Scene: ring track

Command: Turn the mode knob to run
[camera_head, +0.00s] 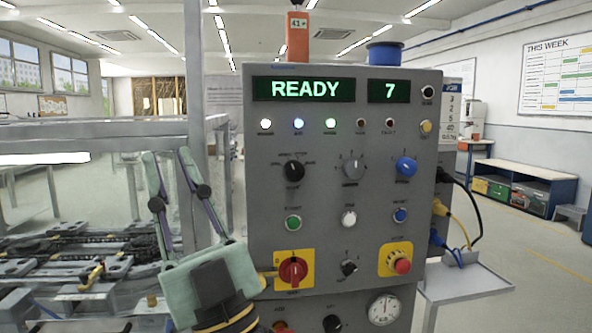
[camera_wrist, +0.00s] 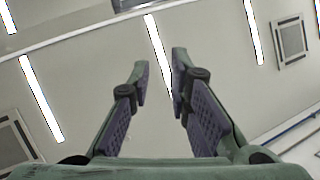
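The grey control panel (camera_head: 325,225) stands upright in front of me. A black knob (camera_head: 293,170) is at the left of its upper knob row, with several small labels around it. A grey knob (camera_head: 353,168) and a blue knob (camera_head: 405,167) sit to its right. The labels are too small to read, so I cannot be sure which is the mode knob. My gripper (camera_head: 168,153) is open, empty and pointing up, left of the panel and apart from it. In the wrist view my gripper (camera_wrist: 159,60) has only ceiling between its fingers.
The panel also bears a READY display (camera_head: 304,89), a red rotary switch (camera_head: 293,270) on yellow, a red stop button (camera_head: 402,266) and several push buttons. Cables (camera_head: 458,215) and a small shelf (camera_head: 465,283) are at its right. Track machinery (camera_head: 80,260) lies at the left.

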